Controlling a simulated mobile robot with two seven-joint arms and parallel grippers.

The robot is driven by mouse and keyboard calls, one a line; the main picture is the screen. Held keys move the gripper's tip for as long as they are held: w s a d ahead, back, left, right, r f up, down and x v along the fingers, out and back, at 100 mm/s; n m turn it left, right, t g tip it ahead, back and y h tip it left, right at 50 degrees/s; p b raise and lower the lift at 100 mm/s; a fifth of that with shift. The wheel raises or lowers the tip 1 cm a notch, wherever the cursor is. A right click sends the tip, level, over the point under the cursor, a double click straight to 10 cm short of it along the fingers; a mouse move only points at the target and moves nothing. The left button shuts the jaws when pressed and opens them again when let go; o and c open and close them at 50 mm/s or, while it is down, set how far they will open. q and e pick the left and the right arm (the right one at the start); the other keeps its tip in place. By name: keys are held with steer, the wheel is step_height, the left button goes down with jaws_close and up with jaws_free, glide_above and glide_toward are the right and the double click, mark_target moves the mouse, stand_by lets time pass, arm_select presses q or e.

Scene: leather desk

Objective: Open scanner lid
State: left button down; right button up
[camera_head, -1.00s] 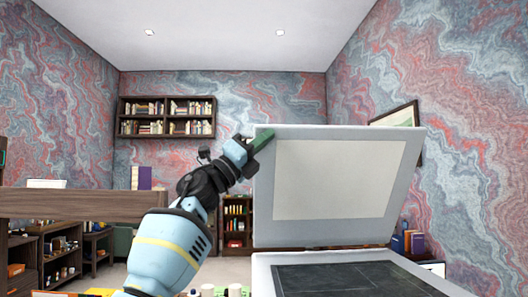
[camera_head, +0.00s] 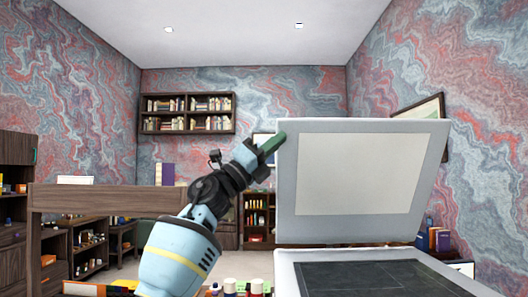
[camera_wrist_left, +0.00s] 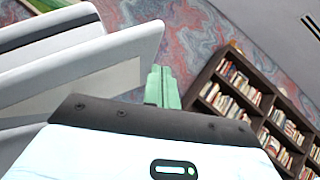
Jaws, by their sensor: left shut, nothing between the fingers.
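The scanner lid (camera_head: 362,174) stands raised, nearly upright, with its pale inner panel facing me in the head view. The scanner base (camera_head: 370,277) with its dark glass is below it at the bottom right. My left gripper (camera_head: 272,143) is at the lid's upper left corner, its green fingers shut and empty. In the left wrist view the fingers (camera_wrist_left: 163,85) show beside the edge of the lid (camera_wrist_left: 100,60); whether they touch it I cannot tell. My right gripper is in neither view.
A wooden shelf unit (camera_head: 105,200) stands at the left. Small bottles and other items (camera_head: 240,287) lie along the bottom edge, left of the scanner. A bookshelf (camera_head: 187,113) hangs on the far wall, and a framed picture (camera_head: 425,112) hangs behind the lid's right side.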

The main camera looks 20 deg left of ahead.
arm_select(q)
steer(key=v, duration=0.4)
steer(key=shift+s, duration=0.15)
stand_by(0.4)
